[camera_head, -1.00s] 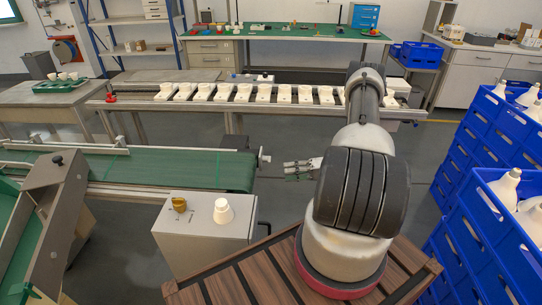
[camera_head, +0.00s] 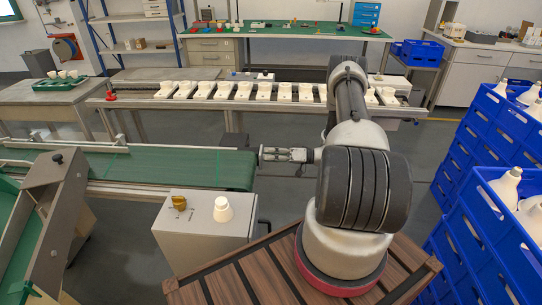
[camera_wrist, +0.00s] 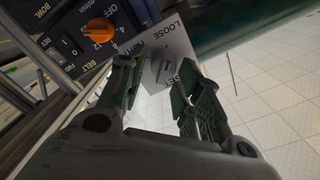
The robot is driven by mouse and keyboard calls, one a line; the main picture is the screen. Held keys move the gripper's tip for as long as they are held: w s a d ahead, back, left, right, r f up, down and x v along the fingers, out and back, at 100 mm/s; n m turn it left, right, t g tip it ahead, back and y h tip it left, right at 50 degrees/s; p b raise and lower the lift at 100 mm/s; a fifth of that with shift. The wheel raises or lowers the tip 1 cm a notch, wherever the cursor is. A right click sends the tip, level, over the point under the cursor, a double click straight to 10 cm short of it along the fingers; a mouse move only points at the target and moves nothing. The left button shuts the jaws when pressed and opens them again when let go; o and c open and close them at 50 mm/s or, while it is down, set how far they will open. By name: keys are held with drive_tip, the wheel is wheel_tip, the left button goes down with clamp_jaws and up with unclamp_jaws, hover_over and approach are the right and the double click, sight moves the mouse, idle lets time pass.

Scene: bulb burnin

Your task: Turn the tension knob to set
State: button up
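In the wrist view, a pale plate (camera_wrist: 183,45) is lettered LOOSE at the top and SET at the lower side. The grey tension knob (camera_wrist: 158,70) sits on it, partly between and beyond my fingers; its exact pointing direction is hard to tell. My gripper (camera_wrist: 160,72) is open, one finger on each side of the knob, with a gap at the right finger. Contact cannot be told. In the head view my gripper (camera_head: 283,155) is at the right end of the green conveyor belt (camera_head: 180,168); the tension knob cannot be made out there.
Beside the plate is a dark control panel (camera_wrist: 72,24) with an orange speed dial (camera_wrist: 100,30) and a BELT rocker switch (camera_wrist: 68,46). A grey box (camera_head: 203,232) with a brass-coloured knob stands in front of the conveyor. Blue crates (camera_head: 480,215) of bulbs are stacked at right.

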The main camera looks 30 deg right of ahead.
drive_tip(key=shift+c, duration=0.3)
clamp_jaws()
